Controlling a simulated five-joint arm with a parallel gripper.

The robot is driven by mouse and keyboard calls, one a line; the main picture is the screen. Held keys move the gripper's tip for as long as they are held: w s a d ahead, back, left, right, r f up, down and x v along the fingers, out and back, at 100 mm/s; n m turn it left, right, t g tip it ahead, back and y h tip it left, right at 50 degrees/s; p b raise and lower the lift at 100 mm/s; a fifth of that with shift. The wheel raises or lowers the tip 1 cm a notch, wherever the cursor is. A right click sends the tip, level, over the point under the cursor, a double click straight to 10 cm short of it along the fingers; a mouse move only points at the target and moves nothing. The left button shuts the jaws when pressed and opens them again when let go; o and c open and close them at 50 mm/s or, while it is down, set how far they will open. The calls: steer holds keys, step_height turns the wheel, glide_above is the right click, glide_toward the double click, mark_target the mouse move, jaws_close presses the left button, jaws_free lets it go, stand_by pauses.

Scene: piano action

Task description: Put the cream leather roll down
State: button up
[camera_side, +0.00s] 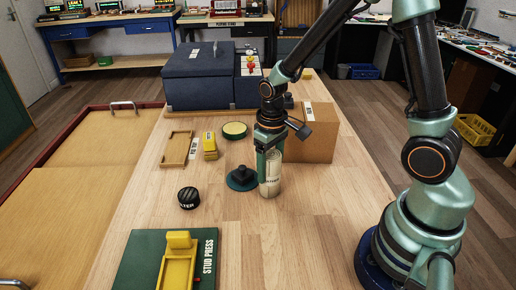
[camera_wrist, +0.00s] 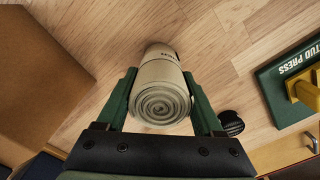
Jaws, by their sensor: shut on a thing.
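The cream leather roll (camera_side: 270,178) stands upright in the side view, with its lower end at or just above the wooden table; I cannot tell if it touches. In the wrist view the cream leather roll (camera_wrist: 160,92) shows its spiral end between the green fingers, with dark lettering on its side. My gripper (camera_side: 269,158) is shut on the roll from above. In the wrist view my gripper (camera_wrist: 161,98) has one finger on each side of it.
A dark knobbed tool on a green disc (camera_side: 242,178) stands just left of the roll. A cardboard box (camera_side: 312,135) is close behind right. A black round tin (camera_side: 188,197) and the green stud press (camera_side: 135,258) are at front left. Bare table (camera_side: 310,225) lies in front.

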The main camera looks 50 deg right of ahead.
steer(key=o, duration=1.5)
steer(key=shift+f, duration=0.1)
steer(key=shift+c, duration=0.2)
step_height(320, 180, up, 12)
steer(key=shift+r, duration=0.1)
steer(key=shift+s+r, duration=0.1)
steer(key=shift+r, duration=0.15)
steer(key=s+r+t, duration=0.4)
steer(key=s+r, duration=0.1)
steer(key=r, duration=0.1)
steer(key=shift+a, duration=0.15)
steer(key=shift+s+r+t, duration=0.4)
steer(key=shift+s+t, duration=0.25)
steer(key=shift+t, duration=0.15)
